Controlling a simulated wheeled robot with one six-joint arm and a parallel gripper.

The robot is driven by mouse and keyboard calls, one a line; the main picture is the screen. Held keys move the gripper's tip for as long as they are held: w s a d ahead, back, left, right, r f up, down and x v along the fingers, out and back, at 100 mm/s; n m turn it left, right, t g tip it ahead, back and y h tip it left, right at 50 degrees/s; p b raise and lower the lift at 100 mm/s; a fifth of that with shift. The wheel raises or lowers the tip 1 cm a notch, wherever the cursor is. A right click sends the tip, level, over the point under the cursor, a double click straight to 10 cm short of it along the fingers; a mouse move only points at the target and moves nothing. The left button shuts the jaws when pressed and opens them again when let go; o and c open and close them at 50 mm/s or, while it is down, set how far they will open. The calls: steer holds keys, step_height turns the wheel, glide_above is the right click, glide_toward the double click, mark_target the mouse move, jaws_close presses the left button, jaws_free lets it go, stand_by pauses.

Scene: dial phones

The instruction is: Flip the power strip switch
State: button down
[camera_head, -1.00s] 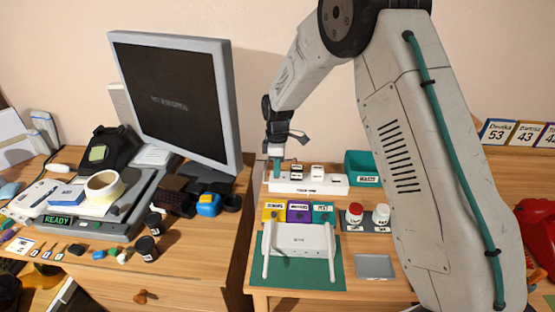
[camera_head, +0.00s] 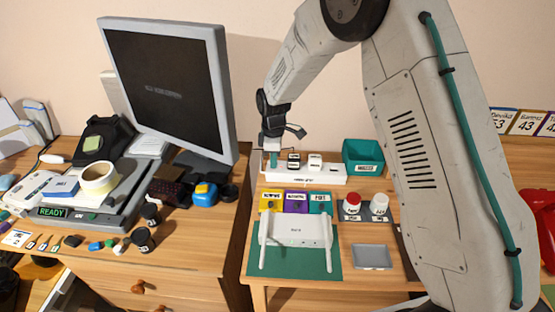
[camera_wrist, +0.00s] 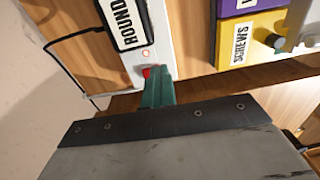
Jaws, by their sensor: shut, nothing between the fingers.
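The white power strip (camera_head: 306,175) lies at the back of the right-hand table, with dark-labelled plugs (camera_head: 294,160) standing on it. In the wrist view the strip (camera_wrist: 138,62) runs up from the fingertips, with a small glowing light and a red switch (camera_wrist: 147,72) at its near end. My gripper (camera_head: 273,164) is at the strip's left end, pointing down. Its teal fingers are shut and empty; in the wrist view the fingertips (camera_wrist: 156,72) are right beside the red switch and partly cover it. I cannot tell whether they touch it.
A plug labelled "ROUND" (camera_wrist: 123,18) stands close to the fingers. A teal bin (camera_head: 363,156) is right of the strip. Labelled boxes (camera_head: 296,202), a white router (camera_head: 296,230) and a grey tray (camera_head: 371,256) are in front. A monitor (camera_head: 168,85) stands to the left.

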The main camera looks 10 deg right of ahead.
steer(key=shift+s+d+f, duration=0.1)
steer(key=shift+d+f, duration=0.05)
steer(key=shift+f, duration=0.2)
steer(key=shift+w+r, duration=0.15)
steer(key=shift+w, duration=0.25)
steer(key=shift+w+d, duration=0.2)
steer(key=shift+w, duration=0.15)
steer(key=shift+w+r, duration=0.1)
steer(key=shift+r, duration=0.35)
step_height(320, 180, up, 14)
steer(key=shift+w+f, duration=0.25)
steer(key=shift+w, duration=0.05)
steer(key=shift+r+g, duration=0.1)
steer(key=shift+g, duration=0.5)
